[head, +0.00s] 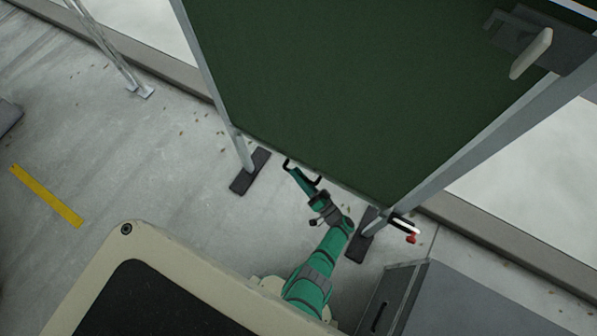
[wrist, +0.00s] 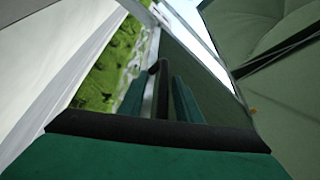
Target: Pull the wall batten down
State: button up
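A large dark green panel (head: 350,90), apparently the wall, hangs in a grey metal frame in the head view. A dark bracket-like handle (head: 317,182) shows at its lower edge; I take it as part of the batten, which I cannot clearly tell apart. My gripper (head: 296,174) is at this handle, under the panel's edge. In the wrist view my gripper's two teal fingers (wrist: 160,98) stand apart with a dark bar (wrist: 160,88) between them. A gap shows on the bar's left side, so the fingers look open around it. Contact is hard to tell.
Dark foot pads (head: 250,171) carry the frame's posts on either side of my arm. A grey cabinet (head: 490,300) stands at lower right. A cream lever (head: 531,53) is at upper right and a red-ended part (head: 412,238) sits low right. Floor at left is mostly clear.

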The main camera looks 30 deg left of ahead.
jog(key=v, duration=1.1)
dwell(0.5)
jog(key=s+d+f+m+g+h, duration=0.3)
jog(key=s+f+h, duration=0.7)
jog(key=s+f, duration=0.85)
jog(key=s+d+r+h, duration=0.1)
jog(key=s+d+h, duration=0.3)
jog(key=s+d, duration=0.1)
jog(key=d+r+t+h, duration=0.2)
jog(key=r, duration=0.6)
jog(key=d+r+t+h, duration=0.2)
jog(key=d+r+h, duration=0.1)
jog(key=r, duration=0.5)
jog(key=w+a+r+t, duration=0.1)
jog(key=r+t, duration=0.2)
jog(key=r, duration=1.3)
jog(key=w+a+r+t, duration=0.1)
jog(key=r+t, duration=0.3)
jog(key=r, duration=1.3)
jog(key=shift+a+r+n, duration=0.3)
jog(key=shift+a+n, duration=0.1)
jog(key=shift+a, duration=0.1)
